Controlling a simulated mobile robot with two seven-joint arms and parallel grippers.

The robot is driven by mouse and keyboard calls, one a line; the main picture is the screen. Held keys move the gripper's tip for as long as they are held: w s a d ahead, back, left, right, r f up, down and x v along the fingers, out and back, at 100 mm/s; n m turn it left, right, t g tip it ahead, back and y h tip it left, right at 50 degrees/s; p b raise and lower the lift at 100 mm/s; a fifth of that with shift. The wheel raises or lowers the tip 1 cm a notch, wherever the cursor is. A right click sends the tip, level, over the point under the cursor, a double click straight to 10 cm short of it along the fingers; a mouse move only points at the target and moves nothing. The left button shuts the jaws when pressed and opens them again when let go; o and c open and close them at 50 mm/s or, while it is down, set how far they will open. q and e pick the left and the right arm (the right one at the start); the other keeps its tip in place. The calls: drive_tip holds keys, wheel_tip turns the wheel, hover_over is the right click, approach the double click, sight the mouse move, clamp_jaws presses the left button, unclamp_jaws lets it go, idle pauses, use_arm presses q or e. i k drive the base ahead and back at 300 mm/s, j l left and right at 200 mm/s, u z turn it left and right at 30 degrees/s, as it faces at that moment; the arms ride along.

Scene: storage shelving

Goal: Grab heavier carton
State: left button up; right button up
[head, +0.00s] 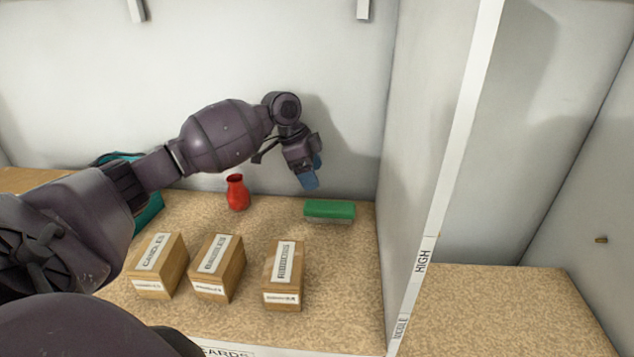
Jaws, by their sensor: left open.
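Three small brown cartons stand in a row on the shelf in the head view. The left carton (146,287) has a white top label that seems to read "CANDLES". The middle carton (207,290) and the right carton (282,298) also carry white labels, too blurred to read surely. Nothing visible shows which carton is heavier. My left gripper (310,178), with blue fingertips, is open and empty. It hangs above the back of the shelf, behind the cartons and apart from them. My right gripper is not in view.
A red vase (237,193) and a green block-like item (330,209) stand behind the cartons. A teal object (148,212) is partly hidden by my left arm. A white divider (432,180) marked "HIGH" bounds the right side. Bare shelf lies right of the cartons.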

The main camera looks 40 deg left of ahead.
sight(157, 269)
drive_tip(key=k+l, duration=0.8)
